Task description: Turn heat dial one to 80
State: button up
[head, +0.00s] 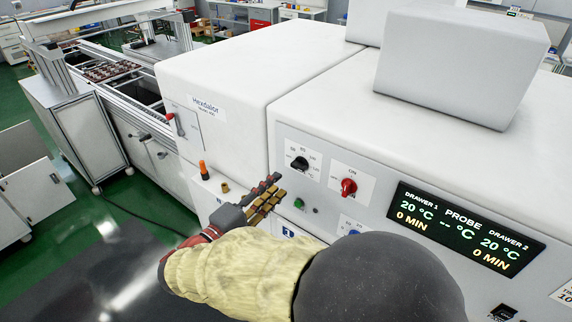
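A black dial (300,163) with small printed marks around it sits on the white front panel of the machine; I cannot read its setting surely. A red switch knob (348,187) marked ON is to its right. My gripper (270,194) is in front of the panel, below and left of the black dial, apart from it. Its dark and gold fingers lie close side by side, and nothing shows between them. The display (462,230) reads 20 °C and 0 MIN for both drawers.
A white box (462,60) stands on the machine top. A white housing (250,75) adjoins at left, with a red lever (171,117) and an orange-tipped post (204,170). A conveyor (112,70) runs at far left.

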aim_at(296, 168)
jog(key=x, duration=0.8)
jog(key=shift+s+d+b, duration=0.1)
jog(key=shift+b, duration=0.2)
jog(key=shift+c, duration=1.3)
jog(key=c, duration=0.4)
grip_shut()
